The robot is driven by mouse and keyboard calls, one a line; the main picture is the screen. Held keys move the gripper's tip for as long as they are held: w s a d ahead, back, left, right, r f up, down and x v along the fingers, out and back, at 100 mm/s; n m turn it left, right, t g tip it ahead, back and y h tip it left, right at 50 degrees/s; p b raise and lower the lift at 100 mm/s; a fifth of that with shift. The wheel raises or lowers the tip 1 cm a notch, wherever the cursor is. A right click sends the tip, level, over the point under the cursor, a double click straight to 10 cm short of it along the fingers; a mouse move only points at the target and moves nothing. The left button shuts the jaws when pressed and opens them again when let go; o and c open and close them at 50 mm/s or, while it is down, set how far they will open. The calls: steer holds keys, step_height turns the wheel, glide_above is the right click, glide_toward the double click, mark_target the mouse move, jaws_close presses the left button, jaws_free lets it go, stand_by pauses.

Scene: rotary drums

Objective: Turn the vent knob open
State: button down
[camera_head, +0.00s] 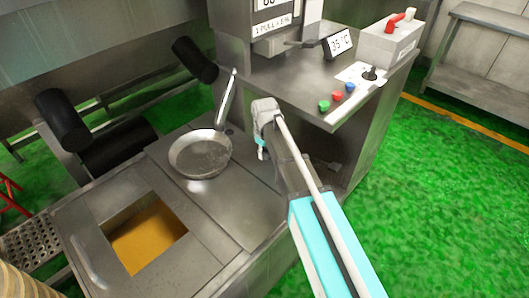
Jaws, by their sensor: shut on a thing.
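My gripper (262,150) is at the end of my arm, near the middle of the camera_head view. It is beside the left side of the control cabinet (310,75), to the right of a metal pan. Its jaws point away from the camera and are mostly hidden by my wrist. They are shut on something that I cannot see. I cannot make out the vent knob anywhere else in view.
The pan (200,155) rests on the metal counter (110,205), its handle (226,98) rising close to my gripper's left. An opening with orange content (147,238) is in front. Coloured buttons (337,96) and a joystick (370,73) stand on the cabinet ledge. Green floor (440,200) is clear at right.

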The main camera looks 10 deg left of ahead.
steer(key=shift+c, duration=2.2)
jaws_free()
steer(key=shift+m, duration=0.4)
